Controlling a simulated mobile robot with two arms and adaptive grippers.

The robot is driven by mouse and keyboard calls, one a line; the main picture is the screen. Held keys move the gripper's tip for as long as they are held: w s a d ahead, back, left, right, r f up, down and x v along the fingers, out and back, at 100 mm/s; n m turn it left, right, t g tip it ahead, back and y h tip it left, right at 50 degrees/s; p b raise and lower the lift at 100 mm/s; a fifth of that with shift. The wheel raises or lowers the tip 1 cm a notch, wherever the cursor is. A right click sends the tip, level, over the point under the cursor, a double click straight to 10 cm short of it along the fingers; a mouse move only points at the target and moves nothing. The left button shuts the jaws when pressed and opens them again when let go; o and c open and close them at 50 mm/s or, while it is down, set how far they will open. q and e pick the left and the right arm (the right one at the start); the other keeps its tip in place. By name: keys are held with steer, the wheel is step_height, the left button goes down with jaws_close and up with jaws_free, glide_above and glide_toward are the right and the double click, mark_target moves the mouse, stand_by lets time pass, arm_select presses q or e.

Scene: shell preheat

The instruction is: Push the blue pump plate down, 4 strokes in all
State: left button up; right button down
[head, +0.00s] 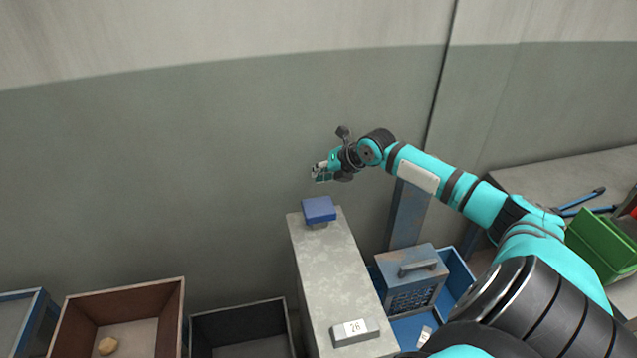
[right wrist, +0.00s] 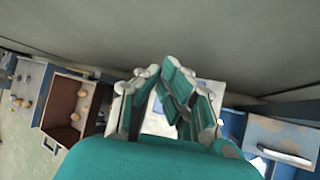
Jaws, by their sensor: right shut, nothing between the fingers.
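The blue pump plate (head: 319,209) sits on a short post at the far end of a narrow grey stand (head: 330,265). A small display box (head: 355,331) reading 28 is on the near end of the stand. My right gripper (head: 318,172) is shut and empty, above the plate in the head view and apart from it. In the right wrist view the shut fingers (right wrist: 178,75) hide most of what lies beyond them; I cannot make out the plate there. My left gripper is in neither view.
A brown open box (head: 120,320) with a tan lump and a dark open box (head: 240,328) stand left of the stand. To the right are a grey-blue handled box (head: 410,278) in a blue tray and a green bin (head: 604,243). A wall rises behind.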

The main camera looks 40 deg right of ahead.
mark_target(320, 205)
step_height(320, 205, down, 7)
steer(key=b, duration=0.4)
steer(key=shift+f+b, duration=0.2)
steer(key=shift+b, duration=0.1)
stand_by(0.9)
steer(key=shift+f+b, duration=0.35)
steer(key=shift+b, duration=0.05)
steer(key=shift+s+a+f+b, duration=0.1)
steer(key=shift+f+b, duration=1.4)
steer(key=shift+f, duration=0.45)
stand_by(1.2)
steer(key=shift+r, duration=0.15)
steer(key=shift+r+p, duration=1.35)
steer(key=shift+r, duration=0.75)
steer(key=shift+r, duration=0.15)
